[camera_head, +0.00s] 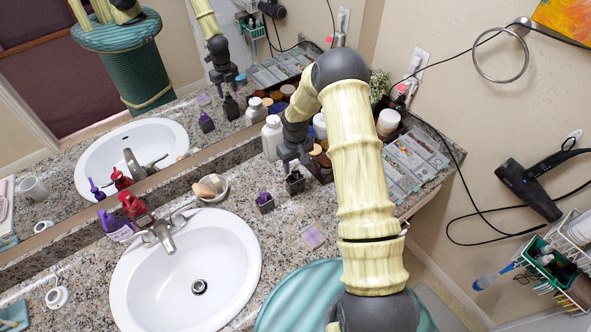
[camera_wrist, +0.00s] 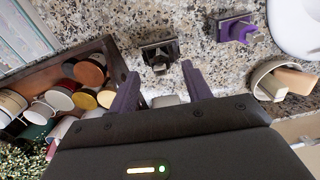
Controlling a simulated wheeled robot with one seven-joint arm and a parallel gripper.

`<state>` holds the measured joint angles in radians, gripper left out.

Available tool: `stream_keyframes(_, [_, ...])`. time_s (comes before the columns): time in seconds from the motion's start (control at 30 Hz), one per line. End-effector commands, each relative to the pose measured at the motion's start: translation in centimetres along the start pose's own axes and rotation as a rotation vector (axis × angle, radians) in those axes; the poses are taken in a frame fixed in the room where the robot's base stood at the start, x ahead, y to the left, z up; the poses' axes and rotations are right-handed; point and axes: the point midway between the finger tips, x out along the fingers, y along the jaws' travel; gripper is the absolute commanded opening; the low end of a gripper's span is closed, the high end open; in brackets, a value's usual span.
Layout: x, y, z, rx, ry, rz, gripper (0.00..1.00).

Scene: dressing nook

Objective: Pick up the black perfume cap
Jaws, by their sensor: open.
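A small dark, squarish perfume piece (camera_head: 295,184) stands on the granite counter, just below my gripper (camera_head: 292,153). In the wrist view the black perfume cap (camera_wrist: 159,50) shows as a black block with a pale metallic part, just beyond the fingertips. I cannot tell clearly where cap and any bottle under it meet. My gripper is open, its two fingers (camera_wrist: 160,84) apart on either side of the line to the black piece. It is not gripping it.
A purple bottle (camera_head: 265,203) stands close by, left of the black piece. A cup (camera_head: 212,188) and the sink (camera_head: 200,265) are further left. White bottles (camera_head: 272,138) and a wooden box of jars (camera_wrist: 110,62) crowd the back. A lilac item (camera_head: 312,238) lies in front.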

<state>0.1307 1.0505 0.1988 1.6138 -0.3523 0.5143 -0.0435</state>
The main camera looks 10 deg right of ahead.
Motion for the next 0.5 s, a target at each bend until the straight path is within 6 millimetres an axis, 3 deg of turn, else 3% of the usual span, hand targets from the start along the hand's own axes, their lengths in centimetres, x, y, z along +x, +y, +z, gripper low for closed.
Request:
stream_keyframes(0.23, [2.4, -0.1, -0.1, 0.0, 0.0, 0.0, 0.49])
stream_keyframes(0.5, [2.7, -0.1, -0.1, 0.0, 0.002, 0.0, 0.49])
